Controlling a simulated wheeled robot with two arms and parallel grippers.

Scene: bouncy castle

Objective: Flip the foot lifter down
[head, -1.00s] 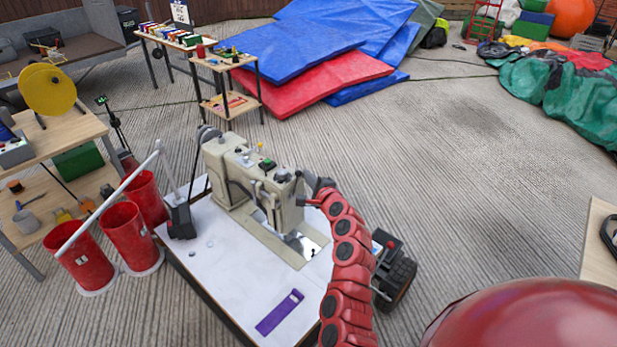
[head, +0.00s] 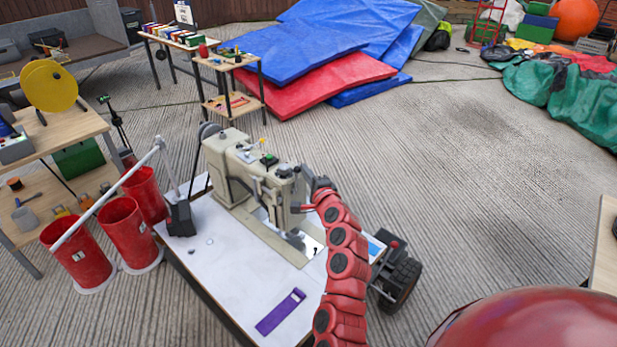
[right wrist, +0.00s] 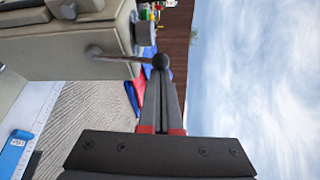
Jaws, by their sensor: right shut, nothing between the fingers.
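The beige sewing machine (head: 240,175) stands on a white table (head: 225,265). In the right wrist view, the foot lifter (right wrist: 122,56) is a thin metal rod with a dark ball knob (right wrist: 160,62), sticking out from the side of the machine's head (right wrist: 75,45). My right gripper (right wrist: 163,78) is shut and empty, its fingertips right at the knob. I cannot tell whether they touch it. In the head view my right gripper (head: 312,188) is small and partly hidden, close beside the machine's head end. My left gripper is not in view.
A purple strip (head: 280,312) lies on the table's front part. Red buckets (head: 128,232) and a pale pole stand to the left. A black wheel (head: 400,283) is right of my arm. Blue mats (head: 300,55) lie behind.

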